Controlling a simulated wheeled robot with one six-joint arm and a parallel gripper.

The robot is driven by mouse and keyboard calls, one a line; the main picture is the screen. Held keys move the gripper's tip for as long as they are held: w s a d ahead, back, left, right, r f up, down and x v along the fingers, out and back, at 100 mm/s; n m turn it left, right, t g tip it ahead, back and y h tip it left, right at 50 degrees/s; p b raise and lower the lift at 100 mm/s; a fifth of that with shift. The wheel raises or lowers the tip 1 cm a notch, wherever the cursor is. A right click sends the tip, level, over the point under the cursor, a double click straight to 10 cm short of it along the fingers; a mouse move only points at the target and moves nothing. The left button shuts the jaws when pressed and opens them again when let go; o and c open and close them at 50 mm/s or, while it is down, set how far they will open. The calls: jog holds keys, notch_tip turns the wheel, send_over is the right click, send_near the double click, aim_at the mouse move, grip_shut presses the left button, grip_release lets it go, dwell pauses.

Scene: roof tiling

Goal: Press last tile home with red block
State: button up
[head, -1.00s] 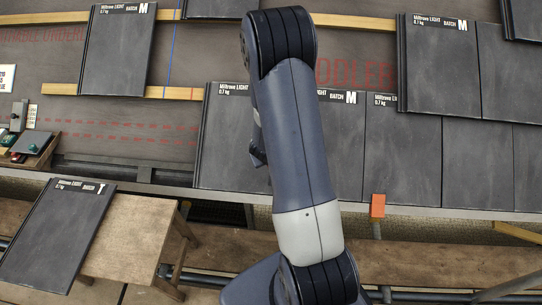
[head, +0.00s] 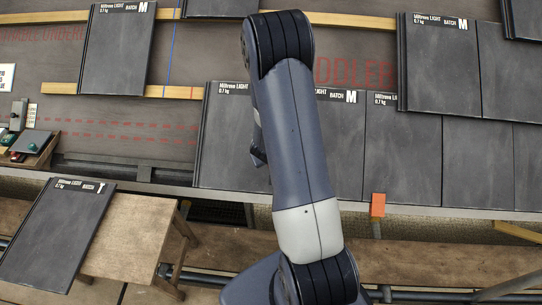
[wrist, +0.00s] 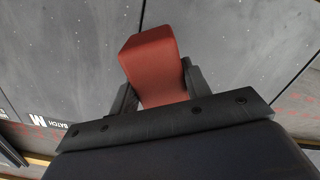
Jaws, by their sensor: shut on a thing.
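My gripper (wrist: 158,88) is shut on the red block (wrist: 150,58), with one dark jaw on each side of it. Behind the block in the wrist view are dark grey tiles (wrist: 215,45). I cannot tell whether the block touches a tile. In the head view my arm covers the block and most of the gripper. There, the leftmost tile of the lower row (head: 225,145) lies partly behind my arm, beside another tile marked M (head: 342,140).
A small orange block (head: 378,205) sits at the eave edge. Another M tile (head: 117,50) lies at upper left, on wooden battens (head: 120,91). Bare underlay separates it from the lower row.

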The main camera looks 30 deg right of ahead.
jog(key=shift+b+x, duration=0.6)
jog(key=shift+x, duration=1.55)
jog(key=shift+f, duration=0.1)
jog(key=p+v, duration=0.3)
jog(key=v, duration=0.1)
jog(key=shift+r, duration=0.45)
jog(key=shift+p+v, duration=1.3)
jog(key=shift+v, duration=0.85)
jog(key=shift+s+f, duration=0.1)
jog(key=shift+a, duration=0.1)
